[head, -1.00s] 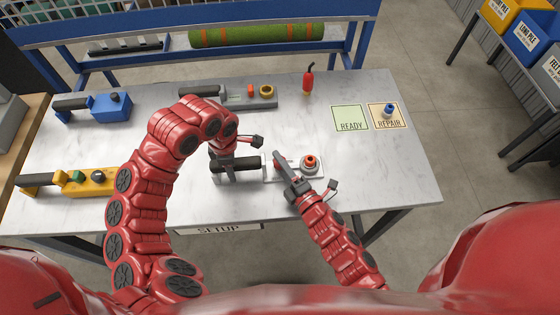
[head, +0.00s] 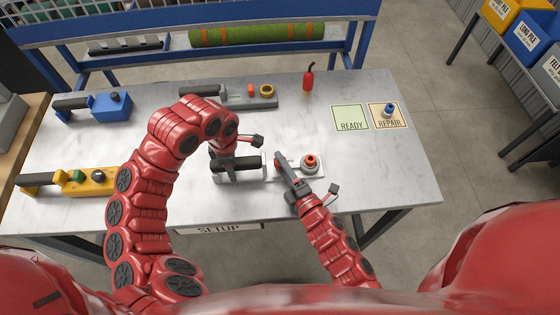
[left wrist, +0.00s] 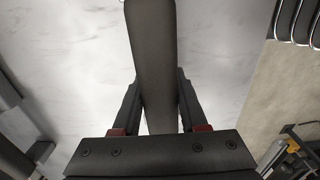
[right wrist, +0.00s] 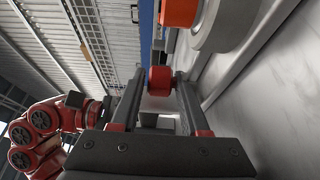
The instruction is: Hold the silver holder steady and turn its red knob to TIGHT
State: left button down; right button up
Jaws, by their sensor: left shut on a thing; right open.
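The silver holder (head: 319,174) lies near the front middle of the table, with a dark handle (head: 228,163) at its left end and a round fitting with an orange-red ring (head: 310,161) at its right. My left gripper (head: 237,161) is shut on the handle, which runs between its fingers in the left wrist view (left wrist: 152,60). The red knob (right wrist: 160,80) shows in the right wrist view between the fingertips of my open right gripper (head: 281,160). I cannot tell whether they touch it. In the head view my right gripper mostly hides the knob. No TIGHT marking is readable.
A grey tool (head: 238,95) lies behind the holder, a blue tool (head: 108,106) back left and a yellow tool (head: 92,182) front left. A red bottle (head: 308,80) stands behind. READY (head: 350,118) and REPAIR (head: 379,121) squares lie right; the right front is clear.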

jog(key=v, duration=1)
jog(key=shift+f, duration=0.1)
jog(key=shift+s+d, duration=0.2)
jog(key=shift+s, duration=0.4)
pick_arm(q)
jog(key=shift+c, duration=1.8)
grip_release()
jog(key=shift+r, duration=0.1)
